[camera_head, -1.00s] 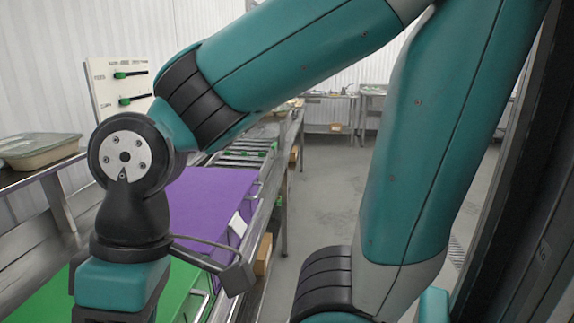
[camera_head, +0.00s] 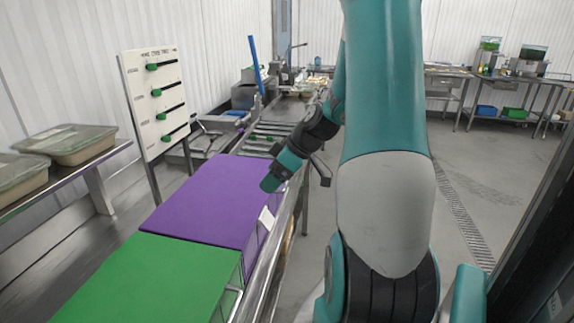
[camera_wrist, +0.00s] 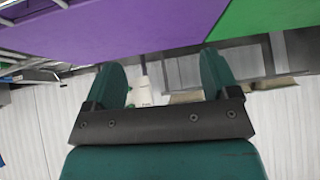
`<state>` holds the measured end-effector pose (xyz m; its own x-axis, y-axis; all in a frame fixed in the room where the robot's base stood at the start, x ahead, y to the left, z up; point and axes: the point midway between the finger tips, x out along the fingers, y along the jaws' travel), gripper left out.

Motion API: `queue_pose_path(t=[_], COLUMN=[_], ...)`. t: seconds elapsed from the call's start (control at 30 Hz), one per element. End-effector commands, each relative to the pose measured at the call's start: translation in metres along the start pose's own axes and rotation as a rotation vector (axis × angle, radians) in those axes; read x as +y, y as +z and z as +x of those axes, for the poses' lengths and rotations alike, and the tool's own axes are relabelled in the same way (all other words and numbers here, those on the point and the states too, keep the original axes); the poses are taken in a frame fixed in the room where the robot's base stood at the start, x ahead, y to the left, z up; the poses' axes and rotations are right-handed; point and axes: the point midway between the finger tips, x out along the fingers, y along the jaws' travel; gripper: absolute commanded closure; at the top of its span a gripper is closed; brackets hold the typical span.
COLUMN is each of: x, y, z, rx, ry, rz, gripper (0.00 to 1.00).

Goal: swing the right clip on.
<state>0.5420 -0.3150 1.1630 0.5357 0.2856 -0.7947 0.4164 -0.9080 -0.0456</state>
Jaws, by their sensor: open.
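My gripper (camera_wrist: 163,80) is open and empty in the wrist view, its two teal fingers apart. In the head view, my wrist hangs over the far right part of the purple-topped box (camera_head: 200,195); the fingers are not clear there. The green-topped box (camera_head: 150,280) adjoins it on the near side. A bent metal wire, possibly a clip, shows at the green box's right side (camera_head: 238,285). Thin wire also shows beside a white tag (camera_head: 266,217) on the purple box's right side. I cannot tell which is the right clip or whether it is on.
A white board (camera_head: 155,100) with several green sliders stands left of the line. Lidded trays (camera_head: 68,143) rest on a shelf at the left. A roller conveyor (camera_head: 265,138) lies beyond the purple box. The floor (camera_head: 480,190) at the right is open.

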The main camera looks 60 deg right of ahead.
Motion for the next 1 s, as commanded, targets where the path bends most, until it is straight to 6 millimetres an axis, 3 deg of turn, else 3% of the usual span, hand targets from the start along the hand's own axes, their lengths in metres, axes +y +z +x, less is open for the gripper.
queue_pose_path(t=[0.1,0.2,0.63,0.8,1.0], x=[0.02,0.026,0.031,0.032,0.032], y=[0.019,0.026,0.028,0.025,0.024], z=[-0.011,-0.008,0.071,0.085,0.085], rx=[0.019,0.025,0.025,0.025,0.025], ry=[0.043,0.057,0.058,0.058,0.059], rz=[0.007,0.002,-0.001,0.001,0.002], gripper=[0.19,0.19,0.19,0.19,0.19])
